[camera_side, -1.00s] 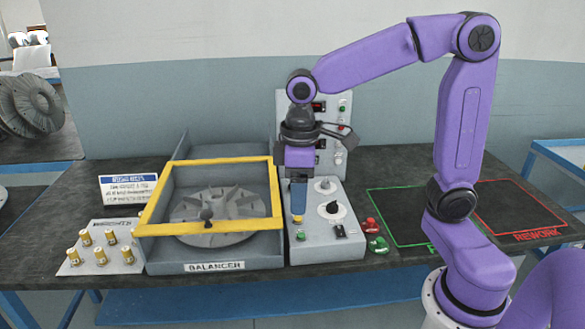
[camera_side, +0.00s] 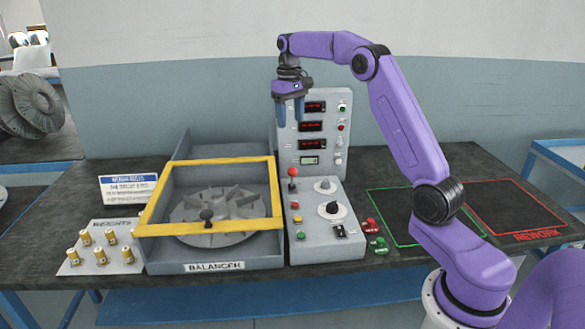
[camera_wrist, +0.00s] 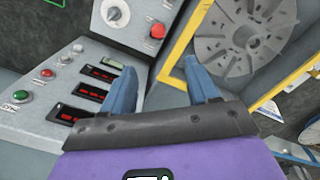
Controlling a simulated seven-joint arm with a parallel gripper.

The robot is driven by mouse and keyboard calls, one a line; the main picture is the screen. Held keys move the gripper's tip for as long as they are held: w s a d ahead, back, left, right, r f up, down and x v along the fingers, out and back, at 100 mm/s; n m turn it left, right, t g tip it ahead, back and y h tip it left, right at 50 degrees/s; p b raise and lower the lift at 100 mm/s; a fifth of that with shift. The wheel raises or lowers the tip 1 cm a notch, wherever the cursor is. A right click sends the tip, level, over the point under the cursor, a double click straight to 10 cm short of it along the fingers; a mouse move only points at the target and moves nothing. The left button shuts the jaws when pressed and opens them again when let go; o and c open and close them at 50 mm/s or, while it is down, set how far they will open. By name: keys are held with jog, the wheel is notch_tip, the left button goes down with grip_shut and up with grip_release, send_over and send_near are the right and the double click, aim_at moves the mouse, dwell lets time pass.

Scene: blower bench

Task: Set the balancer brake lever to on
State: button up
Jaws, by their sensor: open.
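A small lever with a red ball knob (camera_side: 292,171) stands upright at the back left of the sloped grey control console (camera_side: 330,246). I take it to be the brake lever; its label is too small to read. Its red knob also shows in the wrist view (camera_wrist: 157,31). My gripper (camera_side: 290,120) is open and empty, pointing down, high above the lever and in front of the upright display panel (camera_side: 325,105). In the wrist view, the two blue fingers (camera_wrist: 158,75) are spread apart with nothing between them.
The balancer (camera_side: 215,266) with its yellow frame (camera_side: 218,160) and finned rotor (camera_side: 215,213) stands left of the console. Dials, buttons and a switch crowd the console. Weights (camera_side: 85,238) stand at the far left.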

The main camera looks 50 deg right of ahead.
send_near(293, 168)
jog(key=f, duration=0.9)
jog(key=shift+w+d+f, duration=0.15)
jog(key=shift+d+f, duration=0.05)
jog(key=shift+f, duration=0.2)
grip_shut()
